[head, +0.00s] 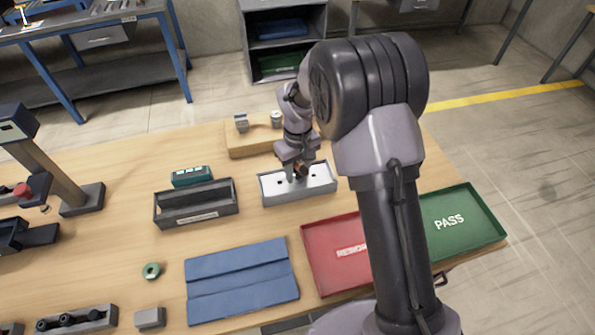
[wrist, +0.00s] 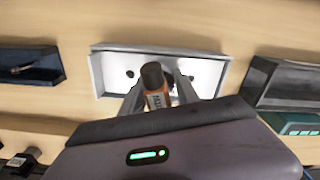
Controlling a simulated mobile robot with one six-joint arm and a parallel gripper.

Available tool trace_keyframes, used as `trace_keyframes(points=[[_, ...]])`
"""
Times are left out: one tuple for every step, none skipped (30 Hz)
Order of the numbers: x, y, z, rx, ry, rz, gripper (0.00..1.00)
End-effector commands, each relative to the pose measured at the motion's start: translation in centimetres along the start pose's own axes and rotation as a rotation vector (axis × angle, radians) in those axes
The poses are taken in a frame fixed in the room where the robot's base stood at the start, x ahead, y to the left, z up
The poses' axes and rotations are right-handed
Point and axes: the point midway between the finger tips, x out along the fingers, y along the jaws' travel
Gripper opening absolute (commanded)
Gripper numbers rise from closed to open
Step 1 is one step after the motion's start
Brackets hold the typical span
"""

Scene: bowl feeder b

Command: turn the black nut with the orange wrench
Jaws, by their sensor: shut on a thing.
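My gripper (head: 300,176) is over the white tray (head: 270,198) in the head view. In the wrist view my gripper (wrist: 160,98) is shut on an upright-looking orange thing (wrist: 158,100) with a dark, rounded end and a small label. I take it for the orange wrench, but its shape is mostly hidden. The white tray (wrist: 105,70) lies beneath it, with small dark round spots on its floor on both sides of the fingers. I cannot tell whether one of them is the black nut. Whether the held thing touches the tray is hidden.
A grey bin (head: 196,215) and a teal box (head: 192,176) stand left of the white tray. A wooden block (head: 250,145) stands behind it. A red tray (head: 330,270), green PASS tray (head: 450,245) and blue mat (head: 240,280) lie in front.

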Motion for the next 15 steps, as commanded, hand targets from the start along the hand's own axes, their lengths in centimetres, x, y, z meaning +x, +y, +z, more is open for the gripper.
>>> trace_keyframes(points=[[-0.02,-0.01,0.01,0.0,0.0,0.0,0.0],[-0.02,0.0,0.01,0.0,0.0,0.0,0.0],[-0.02,-0.01,0.02,0.0,0.0,0.0,0.0],[-0.05,0.0,0.02,-0.006,-0.001,0.0,0.0],[-0.12,0.0,0.02,-0.023,-0.001,0.0,0.0],[-0.2,0.02,0.02,-0.053,-0.001,0.0,0.0],[-0.22,0.03,0.01,-0.075,0.0,0.0,0.0],[-0.22,0.04,0.01,-0.094,0.0,0.0,0.0],[-0.18,0.05,0.0,-0.112,0.0,0.0,0.0],[-0.14,0.05,0.0,-0.12,0.0,0.0,0.0],[-0.1,0.05,0.0,-0.123,0.0,0.0,0.0],[-0.06,0.05,0.0,-0.123,0.0,0.0,0.0],[-0.04,0.05,0.0,-0.123,0.0,0.0,0.0],[-0.03,0.05,0.0,-0.122,0.0,0.0,0.0],[-0.03,0.05,0.0,-0.122,0.0,0.0,0.0]])
